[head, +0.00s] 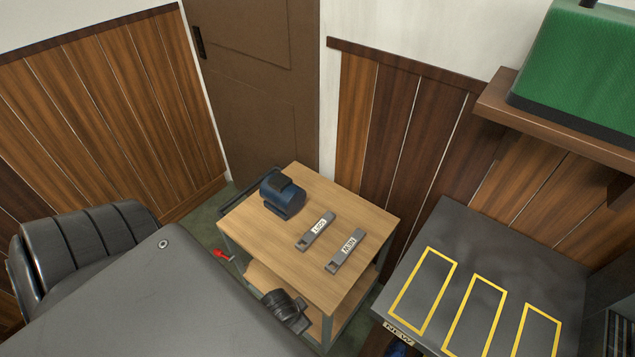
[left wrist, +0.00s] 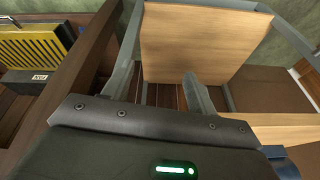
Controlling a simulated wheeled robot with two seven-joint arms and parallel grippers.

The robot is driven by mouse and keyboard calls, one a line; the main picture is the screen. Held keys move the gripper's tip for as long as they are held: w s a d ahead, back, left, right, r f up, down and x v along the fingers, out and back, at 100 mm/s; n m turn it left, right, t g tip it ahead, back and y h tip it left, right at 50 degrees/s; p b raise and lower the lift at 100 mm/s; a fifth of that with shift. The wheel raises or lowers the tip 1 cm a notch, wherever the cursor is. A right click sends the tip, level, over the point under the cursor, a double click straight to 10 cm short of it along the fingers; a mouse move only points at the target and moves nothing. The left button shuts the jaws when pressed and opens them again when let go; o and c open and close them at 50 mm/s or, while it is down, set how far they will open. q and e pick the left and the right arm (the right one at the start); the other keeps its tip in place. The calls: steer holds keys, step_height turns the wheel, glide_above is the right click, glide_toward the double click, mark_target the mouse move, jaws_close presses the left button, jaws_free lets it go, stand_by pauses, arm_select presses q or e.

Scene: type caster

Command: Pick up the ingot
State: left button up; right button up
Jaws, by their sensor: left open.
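Two grey ingots lie flat on the wooden cart top in the head view. One ingot (head: 315,231) is near the middle, and the other ingot (head: 346,250) is closer to the right front edge. Each bears a white label with dark letters and has a notch or hole at its lower end. My left gripper shows in the left wrist view (left wrist: 160,88). Its fingers are apart, with nothing seen between them. No ingot can be made out in that view, so its distance from the ingots cannot be told. My right gripper is not seen.
A dark blue rounded object (head: 283,193) stands on the cart top (head: 370,213) behind the ingots. A black object (head: 286,309) is on the lower shelf. A dark table (head: 458,232) with yellow outlined rectangles stands to the right. A green case (head: 580,60) sits on a wall shelf.

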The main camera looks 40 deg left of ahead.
arm_select(q)
steer(key=w+a+r+t+b, duration=0.15)
steer(key=w+r+b, duration=0.25)
steer(key=r, duration=0.7)
steer(key=w+a+t, duration=0.1)
steer(key=w, duration=0.1)
steer(key=w+a+t, duration=0.1)
steer(key=w+a, duration=0.1)
steer(key=w+a+r+n+t, duration=0.1)
steer(key=w, duration=0.1)
steer(key=shift+w+a+r, duration=0.1)
steer(key=shift+a, duration=0.1)
steer(key=n, duration=0.1)
glide_toward(316, 229)
steer(key=w+f, duration=0.1)
steer(key=w+f+t, duration=0.1)
steer(key=f, duration=0.1)
steer(key=shift+a+f+b, duration=0.1)
steer(key=shift+f+b, duration=0.05)
steer(key=shift+b, duration=0.15)
steer(key=shift+w+f, duration=0.25)
steer(key=x, duration=0.5)
steer(key=shift+c, duration=0.2)
